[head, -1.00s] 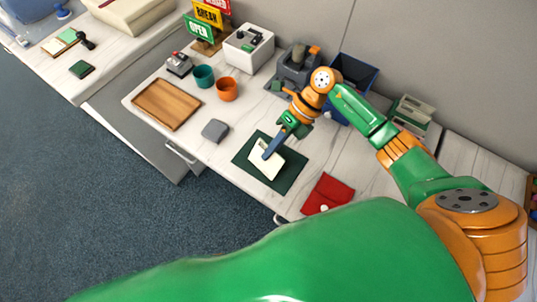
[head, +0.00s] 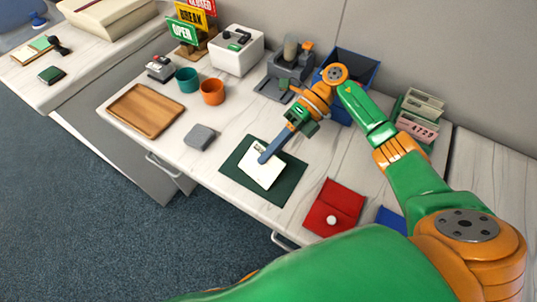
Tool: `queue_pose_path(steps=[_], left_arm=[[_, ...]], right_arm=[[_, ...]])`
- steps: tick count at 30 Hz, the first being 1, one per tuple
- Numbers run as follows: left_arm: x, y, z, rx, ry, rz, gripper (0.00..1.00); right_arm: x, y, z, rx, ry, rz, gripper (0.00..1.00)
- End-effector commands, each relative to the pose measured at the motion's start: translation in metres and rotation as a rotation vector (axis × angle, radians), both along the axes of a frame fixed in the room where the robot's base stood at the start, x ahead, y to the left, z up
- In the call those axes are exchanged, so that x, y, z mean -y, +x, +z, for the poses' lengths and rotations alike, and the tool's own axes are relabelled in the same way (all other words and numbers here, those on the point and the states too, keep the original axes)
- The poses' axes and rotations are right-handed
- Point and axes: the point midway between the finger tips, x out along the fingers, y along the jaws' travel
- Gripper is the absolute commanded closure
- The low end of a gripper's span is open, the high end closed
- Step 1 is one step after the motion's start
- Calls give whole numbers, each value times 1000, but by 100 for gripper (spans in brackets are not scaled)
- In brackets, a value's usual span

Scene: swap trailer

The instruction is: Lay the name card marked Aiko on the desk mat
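The dark green desk mat (head: 289,184) lies on the white desk. A white card (head: 259,175) is over the middle of the mat, set at an angle to it; its writing is too small to read. My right gripper (head: 264,158) points down at the card's upper edge, its blue-grey fingers at the card. I cannot tell whether they are closed on it or whether the card lies flat against the mat. My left gripper is not in view.
A red pouch (head: 333,204) lies right of the mat. A grey block (head: 200,136) and a wooden tray (head: 147,110) are to the left. Teal (head: 188,80) and orange (head: 212,92) cups, a white box (head: 238,52) and a blue bin (head: 352,68) stand behind.

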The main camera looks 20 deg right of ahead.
Motion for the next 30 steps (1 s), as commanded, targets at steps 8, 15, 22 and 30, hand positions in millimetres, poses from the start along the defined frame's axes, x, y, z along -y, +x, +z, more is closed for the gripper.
queue_pose_path(steps=[8, 15, 22, 30], left_arm=[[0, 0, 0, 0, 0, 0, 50], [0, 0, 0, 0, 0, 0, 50], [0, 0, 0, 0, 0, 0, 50], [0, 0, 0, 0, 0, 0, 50]], right_arm=[[0, 0, 0, -1, 0, -1, 77], [0, 0, 0, 0, -1, -1, 64], [0, 0, -1, -2, -4, -1, 31], [1, -1, -3, -5, -8, 1, 37]])
